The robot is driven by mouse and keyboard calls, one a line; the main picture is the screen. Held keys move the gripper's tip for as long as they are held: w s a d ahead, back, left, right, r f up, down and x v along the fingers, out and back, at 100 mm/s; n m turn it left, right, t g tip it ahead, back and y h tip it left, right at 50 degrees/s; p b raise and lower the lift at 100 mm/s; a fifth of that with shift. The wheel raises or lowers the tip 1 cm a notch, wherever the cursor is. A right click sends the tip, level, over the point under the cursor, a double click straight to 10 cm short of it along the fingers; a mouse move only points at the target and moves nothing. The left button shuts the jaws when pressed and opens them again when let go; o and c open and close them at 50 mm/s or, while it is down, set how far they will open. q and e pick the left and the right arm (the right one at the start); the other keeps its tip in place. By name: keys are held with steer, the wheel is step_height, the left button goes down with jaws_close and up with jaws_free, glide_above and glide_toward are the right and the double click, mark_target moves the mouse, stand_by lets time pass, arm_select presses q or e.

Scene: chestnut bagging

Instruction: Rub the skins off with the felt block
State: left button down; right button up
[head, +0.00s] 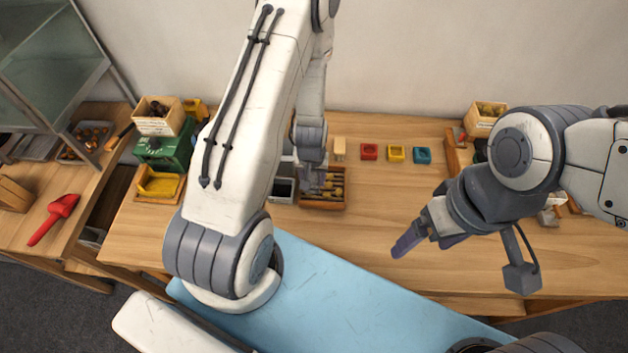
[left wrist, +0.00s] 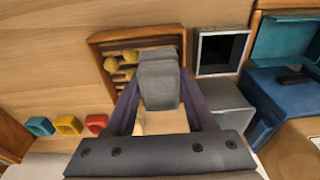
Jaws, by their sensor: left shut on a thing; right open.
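A small wooden tray (head: 322,205) stands on the bench in the middle of the head view, with pale yellowish chestnuts in it. My left gripper (head: 314,184) is over the tray, pointing down. In the left wrist view its purple fingers are shut on a grey felt block (left wrist: 158,80), which covers part of the tray. Whether the block touches the chestnuts I cannot tell. My right gripper (head: 412,238) is open and empty above the bench, right of the tray.
A dark open square box (left wrist: 222,48) stands close beside the tray. Red (head: 369,151), yellow (head: 396,153) and blue (head: 423,155) cups and a pale block (head: 339,148) stand behind. A green machine (head: 165,150) is at the left. The bench right of the tray is clear.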

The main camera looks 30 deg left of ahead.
arm_select(q)
steer(key=shift+r+p, duration=1.9)
steer(key=shift+r, duration=0.55)
steer(key=shift+w, duration=0.1)
